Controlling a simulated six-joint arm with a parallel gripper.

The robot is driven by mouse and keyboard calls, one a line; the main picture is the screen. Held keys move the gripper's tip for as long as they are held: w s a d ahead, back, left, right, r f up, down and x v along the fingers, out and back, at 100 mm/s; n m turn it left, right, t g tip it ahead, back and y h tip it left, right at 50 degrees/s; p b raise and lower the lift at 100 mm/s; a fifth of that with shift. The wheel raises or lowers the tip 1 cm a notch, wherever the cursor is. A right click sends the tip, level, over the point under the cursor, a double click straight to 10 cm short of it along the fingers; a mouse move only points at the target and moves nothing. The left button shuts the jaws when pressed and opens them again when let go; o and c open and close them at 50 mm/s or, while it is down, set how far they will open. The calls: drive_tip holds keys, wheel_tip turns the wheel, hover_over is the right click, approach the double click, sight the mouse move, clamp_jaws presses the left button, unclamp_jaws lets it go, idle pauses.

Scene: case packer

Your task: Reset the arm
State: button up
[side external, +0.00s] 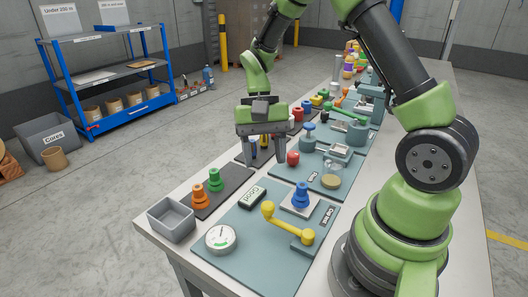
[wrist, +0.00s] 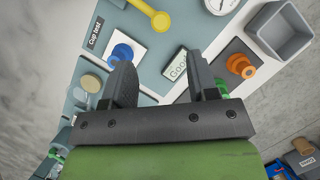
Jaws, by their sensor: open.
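My gripper (side external: 265,160) is open and empty, hanging fingers-down above the table (side external: 157,238), behind the nearest blue-grey board. In the wrist view its two fingers (wrist: 160,75) stand apart with nothing between them. The yellow crank arm (side external: 287,226) lies on the front board and shows at the top of the wrist view (wrist: 152,14). A blue stepped piece (side external: 301,196) stands on a white plate beside it, also in the wrist view (wrist: 121,54). A "Good" card (side external: 252,197) lies between crank arm and gripper.
Orange (side external: 199,197) and green (side external: 215,181) stepped pieces stand on a dark mat. A grey bin (side external: 172,218) and a round dial (side external: 221,239) are at the near end. A red piece (side external: 293,158) is right of my gripper. More fixtures crowd the far table.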

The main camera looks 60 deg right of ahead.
drive_tip(key=shift+r, duration=0.15)
drive_tip(key=s+a+r+n+t, duration=0.2)
drive_tip(key=s+r+t, duration=0.3)
drive_tip(key=r, duration=0.3)
drive_tip(key=s+a+r+n+t+h, duration=0.1)
drive_tip(key=s+a+r+n+t, duration=0.2)
drive_tip(key=s+r+t, duration=0.2)
wheel_tip(320, 180, up, 4)
drive_tip(key=shift+s+a+f, duration=0.1)
drive_tip(key=shift+s+a, duration=0.3)
drive_tip(key=shift+s, duration=0.35)
